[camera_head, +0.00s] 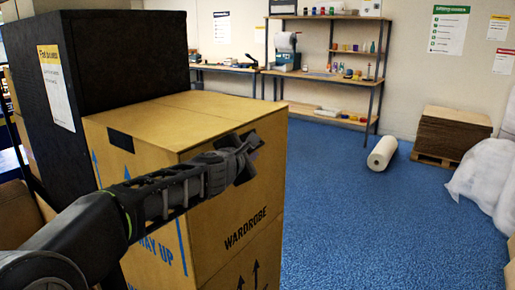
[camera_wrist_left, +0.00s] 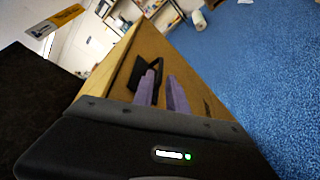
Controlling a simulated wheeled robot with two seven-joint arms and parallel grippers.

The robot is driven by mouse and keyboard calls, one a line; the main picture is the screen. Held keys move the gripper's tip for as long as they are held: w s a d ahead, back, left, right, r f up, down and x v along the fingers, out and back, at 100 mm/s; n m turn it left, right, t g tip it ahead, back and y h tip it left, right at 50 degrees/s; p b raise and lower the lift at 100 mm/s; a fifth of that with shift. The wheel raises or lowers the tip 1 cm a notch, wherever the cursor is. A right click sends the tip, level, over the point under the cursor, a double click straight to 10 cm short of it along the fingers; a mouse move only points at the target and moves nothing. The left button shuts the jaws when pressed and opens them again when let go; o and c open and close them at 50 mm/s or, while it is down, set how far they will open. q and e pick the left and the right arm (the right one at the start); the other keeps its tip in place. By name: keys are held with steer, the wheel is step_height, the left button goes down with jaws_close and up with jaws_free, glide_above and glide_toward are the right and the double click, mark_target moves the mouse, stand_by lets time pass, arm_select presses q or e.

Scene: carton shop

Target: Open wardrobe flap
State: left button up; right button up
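The wardrobe carton (camera_head: 235,215) is a tall brown box with "WARDROBE" printed on its front; its top (camera_head: 195,113) looks closed. It also shows in the left wrist view (camera_wrist_left: 120,70). My left gripper (camera_head: 250,152) is at the carton's front face, close below the top edge. In the left wrist view its two purple fingers (camera_wrist_left: 162,90) stand a little apart with nothing seen between them. A dark patch (camera_wrist_left: 146,72) on the carton lies just beyond the fingertips; I cannot tell whether they touch it. My right gripper is not in view.
A tall black cabinet-like box (camera_head: 110,62) with a yellow-topped sheet stands behind the carton at left. A shelf unit (camera_head: 325,77), a white roll (camera_head: 381,153) and stacked flat cardboard (camera_head: 452,134) are farther back. The blue floor (camera_head: 345,220) right of the carton is clear.

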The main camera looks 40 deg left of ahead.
mark_target(257, 147)
arm_select(q)
steer(key=x, duration=0.7)
steer(key=shift+b, duration=0.3)
steer(key=shift+s, duration=0.1)
steer(key=shift+c, duration=0.2)
jaws_close()
stand_by(0.7)
